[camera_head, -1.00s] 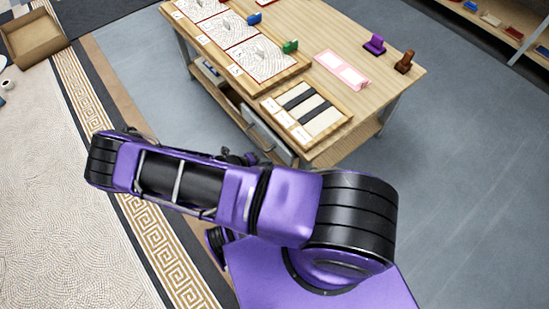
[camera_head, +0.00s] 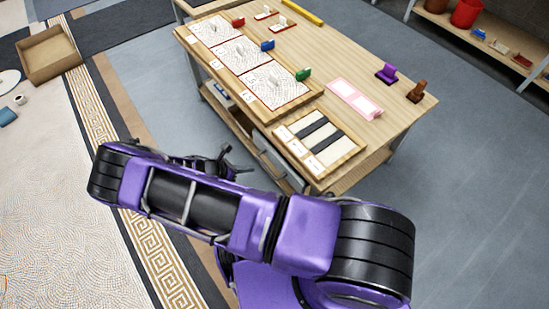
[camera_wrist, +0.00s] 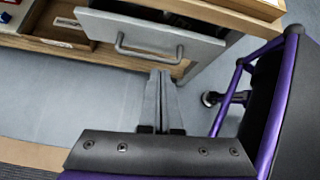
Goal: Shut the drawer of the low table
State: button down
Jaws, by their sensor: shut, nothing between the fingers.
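The low table (camera_head: 355,50) has a pale wooden top and stands ahead of me. Its grey drawer front (camera_head: 279,163) shows under the near edge, partly hidden by my arm. In the wrist view the drawer (camera_wrist: 165,33) stands partly open, with a dark gap behind the grey front. Its bar handle (camera_wrist: 148,53) faces me. My gripper (camera_wrist: 161,76) is shut and empty, its fingertips just below the drawer's lower edge in the picture; I cannot tell whether they touch. In the head view the gripper (camera_head: 228,162) is a dark shape left of the drawer front.
Mosaic panels (camera_head: 240,55), a tray of dark and light strips (camera_head: 318,140), a pink piece (camera_head: 354,100) and stamps lie on the tabletop. A lower wooden shelf (camera_wrist: 40,45) runs under the table. A cardboard box (camera_head: 48,55) sits far left. Grey floor is clear at right.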

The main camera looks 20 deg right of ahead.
jog(key=m, duration=0.1)
jog(key=b, duration=0.2)
send_near(278, 160)
jog(key=x, duration=0.3)
jog(key=a+f+x, duration=0.1)
jog(key=x, duration=0.1)
jog(key=shift+d+f, duration=0.15)
jog(key=shift+d, duration=0.05)
jog(key=shift+w+d, duration=0.25)
jog(key=shift+d, duration=0.3)
